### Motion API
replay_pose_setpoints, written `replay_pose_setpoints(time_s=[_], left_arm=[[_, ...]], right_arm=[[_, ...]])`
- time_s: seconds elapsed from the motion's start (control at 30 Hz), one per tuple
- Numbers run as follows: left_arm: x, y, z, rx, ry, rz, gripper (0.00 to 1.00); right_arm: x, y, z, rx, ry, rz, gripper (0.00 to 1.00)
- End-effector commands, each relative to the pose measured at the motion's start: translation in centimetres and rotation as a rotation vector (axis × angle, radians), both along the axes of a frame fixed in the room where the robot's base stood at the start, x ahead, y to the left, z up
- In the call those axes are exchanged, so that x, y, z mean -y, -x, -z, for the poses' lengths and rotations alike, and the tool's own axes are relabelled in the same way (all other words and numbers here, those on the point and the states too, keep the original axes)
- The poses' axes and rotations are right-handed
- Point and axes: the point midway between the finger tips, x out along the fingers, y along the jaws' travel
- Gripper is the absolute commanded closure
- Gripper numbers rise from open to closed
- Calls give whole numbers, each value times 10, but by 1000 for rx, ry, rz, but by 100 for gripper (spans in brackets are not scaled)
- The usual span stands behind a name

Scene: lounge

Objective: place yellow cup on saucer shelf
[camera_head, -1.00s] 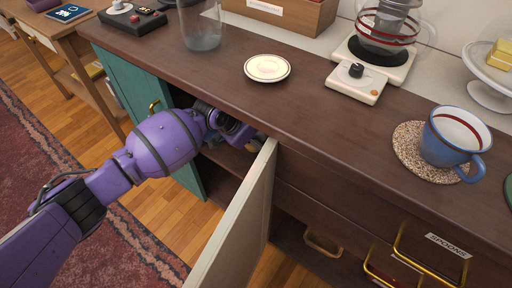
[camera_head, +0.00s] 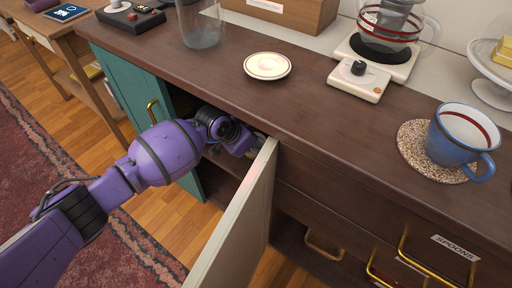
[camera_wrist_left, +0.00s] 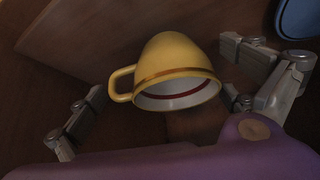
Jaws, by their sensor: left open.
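The yellow cup (camera_wrist_left: 178,70) shows in the left wrist view, tilted with its mouth toward the camera and its handle to the left. It has a gold band and a white inside with a red line. My left gripper (camera_wrist_left: 165,90) is open, with one finger on each side of the cup. I cannot tell if either finger touches it. In the head view my left arm reaches into the open cabinet, and its fingers and the cup are mostly hidden there. A cream saucer (camera_head: 267,66) lies empty on the dark wooden top. My right gripper is out of view.
The open cabinet door (camera_head: 236,222) stands just right of my left wrist. A blue object (camera_wrist_left: 299,17) is at the wrist view's top right corner. A blue mug (camera_head: 457,145) on a cork coaster (camera_head: 414,151), a scale (camera_head: 358,80) and a glass jar (camera_head: 202,27) stand on top.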

Motion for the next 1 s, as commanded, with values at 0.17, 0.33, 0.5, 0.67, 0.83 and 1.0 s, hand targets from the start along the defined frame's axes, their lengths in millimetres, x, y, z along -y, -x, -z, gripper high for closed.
replay_pose_setpoints(time_s=[0.17,0.33,0.5,0.67,0.83,1.0], left_arm=[[0,0,-1,0,0,0,0],[-5,3,-14,3,0,1,0],[-21,13,-46,5,-1,0,0],[-52,38,-47,-2,-3,-1,0],[-84,62,-47,-2,-3,-1,0],[-106,79,-47,-1,-2,0,0]], right_arm=[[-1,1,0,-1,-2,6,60],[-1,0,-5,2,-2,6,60],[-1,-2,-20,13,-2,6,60],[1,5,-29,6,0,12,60],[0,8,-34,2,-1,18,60],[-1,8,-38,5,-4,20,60]])
